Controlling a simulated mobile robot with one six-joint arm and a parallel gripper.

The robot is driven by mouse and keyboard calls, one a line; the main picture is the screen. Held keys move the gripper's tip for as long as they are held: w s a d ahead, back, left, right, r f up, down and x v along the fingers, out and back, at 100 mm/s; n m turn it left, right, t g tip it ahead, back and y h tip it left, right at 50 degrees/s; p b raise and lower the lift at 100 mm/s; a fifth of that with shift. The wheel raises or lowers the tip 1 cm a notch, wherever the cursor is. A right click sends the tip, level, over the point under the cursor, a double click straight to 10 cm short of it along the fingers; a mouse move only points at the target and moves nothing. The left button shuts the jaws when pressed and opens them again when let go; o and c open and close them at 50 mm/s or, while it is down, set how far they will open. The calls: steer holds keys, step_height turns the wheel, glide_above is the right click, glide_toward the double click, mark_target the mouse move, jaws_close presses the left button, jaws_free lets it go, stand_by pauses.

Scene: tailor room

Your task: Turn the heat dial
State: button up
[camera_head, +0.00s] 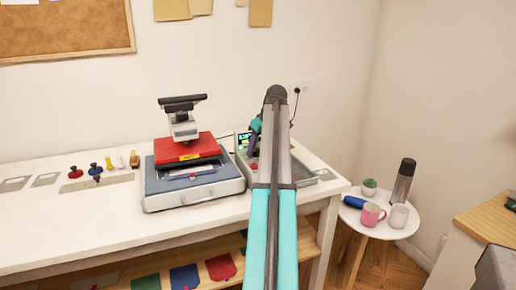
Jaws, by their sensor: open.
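A machine with a grey tray-like base (304,177) and a small lit screen (243,139) stands at the right end of the white table, largely behind my arm. I cannot make out a heat dial; any dial there is hidden or too small. My gripper (253,147), a dark shape below the teal wrist, is open and partly hidden by my arm. It is over or in front of the machine near the screen. I cannot tell whether it touches anything. A heat press with a red upper plate (187,149) and grey-blue base (196,191) stands left of it.
The white table (110,215) has a clear front strip; small stamps or tools (96,168) lie at left. A round side table (390,227) at right holds a pink mug (373,214), a white mug (399,216) and a flask (403,180). A wall socket (304,88) is behind.

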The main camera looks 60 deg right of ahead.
steer(key=c, duration=0.9)
steer(key=shift+d, duration=0.15)
steer(key=shift+c, duration=0.7)
steer(key=shift+a, duration=0.2)
